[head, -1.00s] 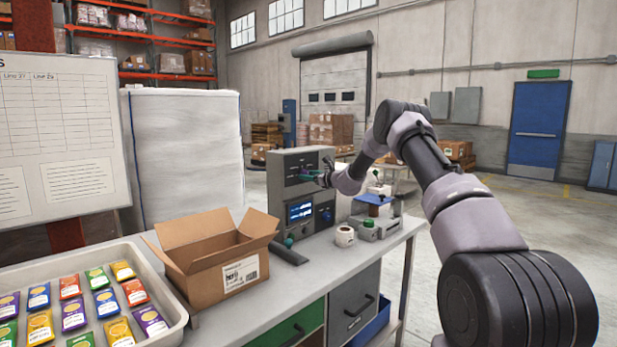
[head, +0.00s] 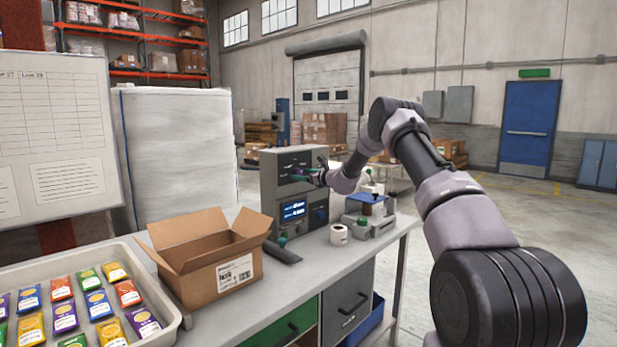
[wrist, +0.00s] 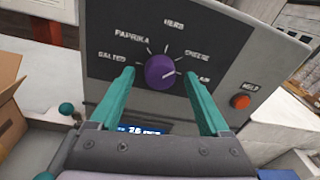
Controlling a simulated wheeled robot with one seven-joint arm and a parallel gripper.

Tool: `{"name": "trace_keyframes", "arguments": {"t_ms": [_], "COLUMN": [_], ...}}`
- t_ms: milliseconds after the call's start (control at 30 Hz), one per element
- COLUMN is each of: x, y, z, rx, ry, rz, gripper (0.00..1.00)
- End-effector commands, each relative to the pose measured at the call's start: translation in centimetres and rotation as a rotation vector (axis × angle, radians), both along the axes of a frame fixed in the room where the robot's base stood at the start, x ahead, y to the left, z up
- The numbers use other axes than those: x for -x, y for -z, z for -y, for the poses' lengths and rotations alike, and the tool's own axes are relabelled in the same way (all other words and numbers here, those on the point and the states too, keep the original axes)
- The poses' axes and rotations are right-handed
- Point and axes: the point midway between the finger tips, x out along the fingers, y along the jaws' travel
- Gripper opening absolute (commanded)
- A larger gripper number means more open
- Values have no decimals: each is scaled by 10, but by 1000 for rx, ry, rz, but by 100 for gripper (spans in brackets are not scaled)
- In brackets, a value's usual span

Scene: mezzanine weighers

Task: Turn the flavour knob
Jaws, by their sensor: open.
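The flavour knob (wrist: 160,71) is a round purple dial on the dark panel of a grey machine (head: 268,190). In the wrist view its light pointer line aims right, between the CHEESE label and a lower right label partly hidden by a finger. Labels SALTED, PAPRIKA and HERB also ring it. My gripper (wrist: 162,88) has teal fingers, open, one on each side of the knob with gaps visible. Whether they reach the panel's depth is unclear. In the head view my gripper (head: 300,175) is at the machine's front, and the knob cannot be made out.
A red HOLD button (wrist: 241,101) sits right of the knob. A lit blue display (head: 294,210) is below. An open cardboard box (head: 205,255), a white roll (head: 338,234) and a tray of colourful packets (head: 165,318) are on the bench.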

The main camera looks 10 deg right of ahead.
Motion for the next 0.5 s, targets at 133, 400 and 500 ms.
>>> {"name": "trace_keyframes", "arguments": {"t_ms": [133, 400, 500], "x": [20, 65, 77], "y": [-2, -5, -5], "z": [14, 43, 50], "rx": [-1, -2, -1], "ry": [2, 3, 2], "rz": [-2, -2, -2], "gripper": [80, 80, 80]}}
